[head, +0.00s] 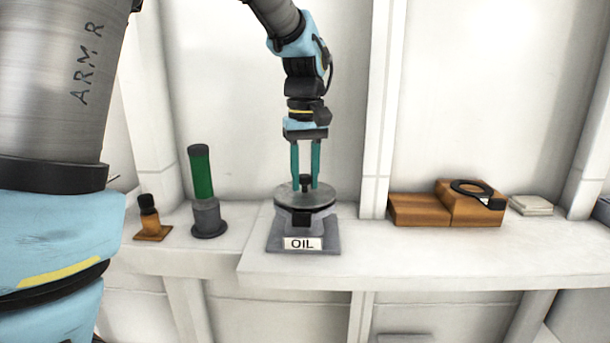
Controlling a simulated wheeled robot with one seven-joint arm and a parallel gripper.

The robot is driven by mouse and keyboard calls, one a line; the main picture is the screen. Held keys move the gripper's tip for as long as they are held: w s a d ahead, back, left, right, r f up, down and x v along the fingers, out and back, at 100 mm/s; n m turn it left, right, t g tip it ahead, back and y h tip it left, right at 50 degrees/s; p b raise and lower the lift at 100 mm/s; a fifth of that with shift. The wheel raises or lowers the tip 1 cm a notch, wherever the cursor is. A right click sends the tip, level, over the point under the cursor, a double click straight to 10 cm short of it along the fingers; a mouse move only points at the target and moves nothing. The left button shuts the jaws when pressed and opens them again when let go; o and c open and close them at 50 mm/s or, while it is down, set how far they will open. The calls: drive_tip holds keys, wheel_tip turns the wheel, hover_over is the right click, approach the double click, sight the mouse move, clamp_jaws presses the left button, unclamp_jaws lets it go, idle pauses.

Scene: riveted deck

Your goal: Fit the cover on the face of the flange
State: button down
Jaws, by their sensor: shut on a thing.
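The cover (323,200) is a round grey disc with a dark knob (305,180) in its middle. My gripper (305,185) points straight down with its two teal fingers on either side of the knob, shut on it. The cover lies about level, directly over the flange (285,220), a dark grey fitting on a square base with an OIL label. The flange's face is hidden under the cover. I cannot tell from this view whether the cover touches the face or is slightly above it.
To the left stand a green-handled cylinder (201,175) on a grey foot and a small orange-based item (149,220). To the right are orange-brown blocks (420,210), a black ring (470,188) on top and a pale stack (531,205). The white bench (430,265) is clear in front.

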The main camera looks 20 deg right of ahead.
drive_tip(key=shift+f, duration=0.25)
idle(0.6)
drive_tip(key=shift+c, duration=2.4)
unclamp_jaws()
drive_tip(key=shift+r, duration=0.1)
wheel_tip(320, 180, up, 11)
drive_tip(key=b, duration=0.2)
drive_tip(key=shift+f, duration=0.2)
